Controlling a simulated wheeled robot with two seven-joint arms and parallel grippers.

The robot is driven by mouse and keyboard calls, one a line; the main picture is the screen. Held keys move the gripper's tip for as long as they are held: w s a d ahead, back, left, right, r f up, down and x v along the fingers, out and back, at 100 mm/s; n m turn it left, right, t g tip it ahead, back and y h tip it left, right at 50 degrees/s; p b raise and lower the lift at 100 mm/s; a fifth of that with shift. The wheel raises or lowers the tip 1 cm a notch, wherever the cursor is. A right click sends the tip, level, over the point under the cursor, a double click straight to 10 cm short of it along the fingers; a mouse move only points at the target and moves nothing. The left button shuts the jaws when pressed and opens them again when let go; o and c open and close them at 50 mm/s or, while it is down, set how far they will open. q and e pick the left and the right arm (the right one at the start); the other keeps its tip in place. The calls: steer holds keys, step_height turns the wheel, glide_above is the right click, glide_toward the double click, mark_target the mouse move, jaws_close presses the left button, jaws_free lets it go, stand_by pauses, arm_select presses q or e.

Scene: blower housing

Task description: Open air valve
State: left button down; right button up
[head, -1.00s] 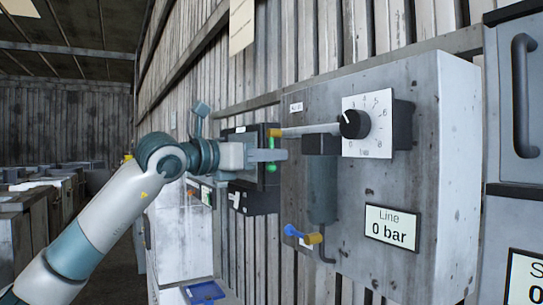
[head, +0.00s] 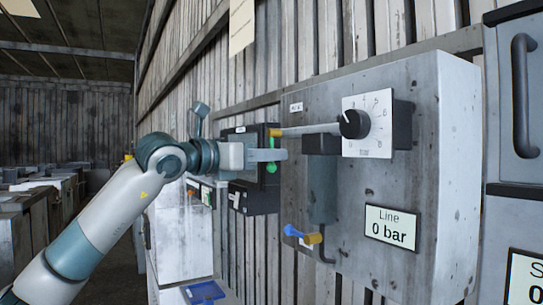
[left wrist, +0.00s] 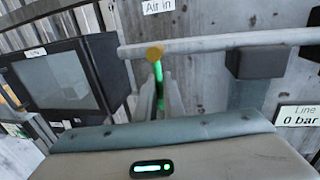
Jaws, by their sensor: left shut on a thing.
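The air valve is a small brass body (head: 275,132) at the left end of a grey horizontal pipe, under the "Air In" label (left wrist: 158,6). Its green lever (head: 271,168) hangs down, across the pipe's line. My left gripper (head: 270,155) comes in from the left and is shut on the green lever just below the brass body. In the left wrist view the lever (left wrist: 158,72) stands between the two fingers, which hide its lower part. My right gripper is not in view.
The pipe (head: 310,128) runs right to a regulator with a black knob (head: 353,124) on a grey cabinet. A display (head: 391,228) reads "Line 0 bar". A blue-handled brass valve (head: 313,238) sits lower. A dark box (head: 254,200) stands behind my gripper.

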arm_select(q)
steer(key=shift+s+f+n+b, duration=0.1)
steer(key=shift+n+b, duration=0.2)
steer(key=shift+b, duration=0.5)
steer(key=shift+s+d+r+n+g+y+b, duration=0.1)
steer(key=shift+s+d+r+n+g+b, duration=0.2)
steer(key=shift+n+b, duration=0.9)
steer(key=shift+s+d+r+n+g+y+b, duration=0.1)
steer(key=shift+s+d+n+g+b, duration=0.2)
steer(key=shift+n+b, duration=0.9)
steer(key=shift+s+d+r+n+g+y+b, duration=0.15)
steer(key=shift+s+n+b, duration=0.35)
steer(key=shift+b, duration=1.25)
steer(key=shift+w, duration=0.1)
steer(key=c, duration=1.9)
jaws_free()
steer(key=shift+o, duration=0.2)
steer(key=shift+a, duration=0.1)
